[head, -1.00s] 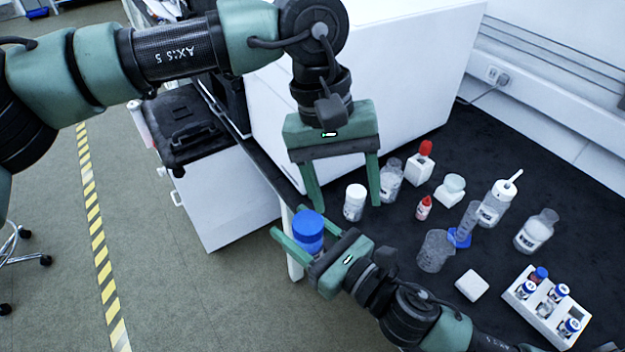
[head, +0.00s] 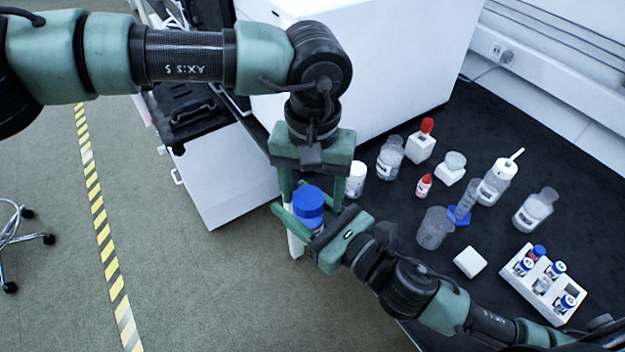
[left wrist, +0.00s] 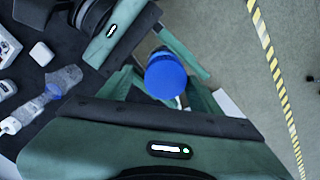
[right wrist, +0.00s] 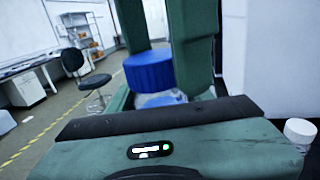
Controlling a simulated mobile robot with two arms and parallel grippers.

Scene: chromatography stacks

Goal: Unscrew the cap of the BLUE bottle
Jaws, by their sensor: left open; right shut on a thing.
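The blue-capped bottle (head: 318,227) is held upright off the bench's left edge by my right gripper (head: 296,222), which is shut on its body. Its blue cap (head: 308,202) is on top and shows in the left wrist view (left wrist: 165,76) and the right wrist view (right wrist: 149,70). My left gripper (head: 309,190) is open and points down from above, its fingers close around the cap's level. In the right wrist view its fingers stand behind and beside the cap; I cannot tell whether they touch it. Most of the bottle's body is hidden by my right gripper.
The dark bench (head: 400,215) holds a white-capped jar (head: 356,178), clear bottles (head: 390,158), a red-capped bottle (head: 420,146), a beaker (head: 434,228) and a vial rack (head: 520,290). A large white box (head: 365,70) stands behind. Open floor lies left.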

